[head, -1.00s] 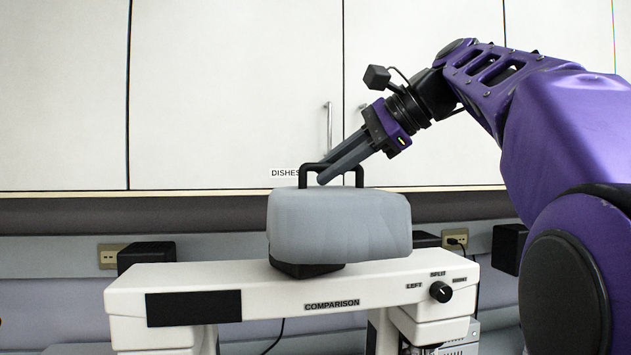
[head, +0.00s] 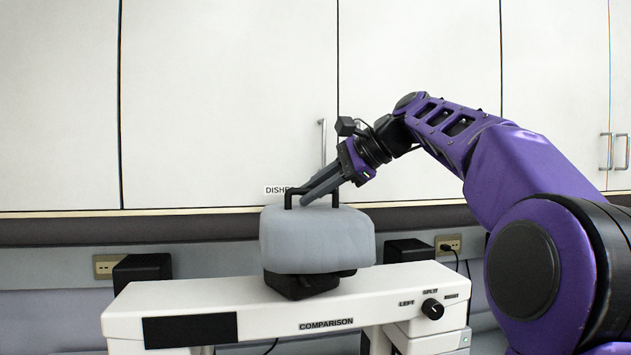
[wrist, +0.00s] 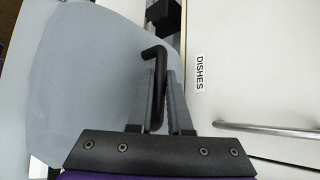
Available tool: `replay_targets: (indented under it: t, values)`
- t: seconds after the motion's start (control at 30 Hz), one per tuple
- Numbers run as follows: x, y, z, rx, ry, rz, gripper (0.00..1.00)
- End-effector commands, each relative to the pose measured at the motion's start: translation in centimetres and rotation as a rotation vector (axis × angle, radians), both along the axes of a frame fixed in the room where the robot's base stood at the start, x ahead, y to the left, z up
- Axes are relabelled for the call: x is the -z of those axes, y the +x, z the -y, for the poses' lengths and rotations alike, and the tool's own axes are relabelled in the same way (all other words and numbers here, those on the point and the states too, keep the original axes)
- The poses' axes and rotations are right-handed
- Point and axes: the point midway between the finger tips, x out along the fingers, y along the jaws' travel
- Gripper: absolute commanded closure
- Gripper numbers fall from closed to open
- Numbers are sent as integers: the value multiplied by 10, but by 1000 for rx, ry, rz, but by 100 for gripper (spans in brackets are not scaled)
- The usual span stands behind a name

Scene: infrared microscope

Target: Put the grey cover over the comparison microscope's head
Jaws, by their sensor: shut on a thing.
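The grey cover (head: 316,240) is a soft-looking rounded block with a black bar handle (head: 288,196) on top. It sits over the upper part of the comparison microscope's dark head (head: 290,284), whose lower part shows beneath the cover's edge. The white microscope bridge (head: 260,300) reads "COMPARISON". My gripper (head: 306,200) comes in from the upper right and is shut on the handle. In the wrist view the black handle (wrist: 153,85) lies between my fingers, with the cover (wrist: 85,80) to the left. Whether the cover touches the head is hidden.
White wall cabinets (head: 230,100) with a "DISHES" label (head: 277,190) stand behind. A selector knob (head: 432,309) is at the bridge's right. Dark boxes (head: 142,274) and outlets (head: 108,267) line the back wall.

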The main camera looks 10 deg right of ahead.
Motion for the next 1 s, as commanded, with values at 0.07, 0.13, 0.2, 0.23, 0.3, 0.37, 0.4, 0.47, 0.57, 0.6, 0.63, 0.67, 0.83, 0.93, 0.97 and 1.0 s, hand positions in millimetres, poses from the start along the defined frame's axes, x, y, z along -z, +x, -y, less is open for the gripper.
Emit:
replay_targets:
  t: [0.07, 0.13, 0.2, 0.23, 0.3, 0.37, 0.4, 0.47, 0.57, 0.6, 0.63, 0.67, 0.83, 0.93, 0.97, 1.0]
  values:
    - [20, 0, 0, 1, -1, -1, 100]
    - [28, 0, 0, 1, 1, -2, 100]
    - [36, -1, 0, 1, 1, -2, 100]
    - [40, -1, 0, 1, 1, -2, 100]
    - [48, -1, 1, 1, -1, -3, 100]
    - [54, -1, 1, 1, -1, -3, 100]
    - [57, -1, 1, 0, -1, -2, 100]
    - [62, -1, 0, 1, -1, -1, 100]
    - [67, -1, 1, 1, 0, -2, 100]
    - [69, -1, 1, 1, 0, -2, 100]
    - [70, -1, 1, 1, 0, -2, 100]
    - [70, -1, 1, 2, 0, -3, 100]
    - [71, -1, 1, 2, 0, -1, 100]
    - [71, -1, 1, 2, 1, -2, 100]
    - [71, -1, 1, 3, 0, -3, 100]
    - [71, -1, 1, 3, 0, -2, 100]
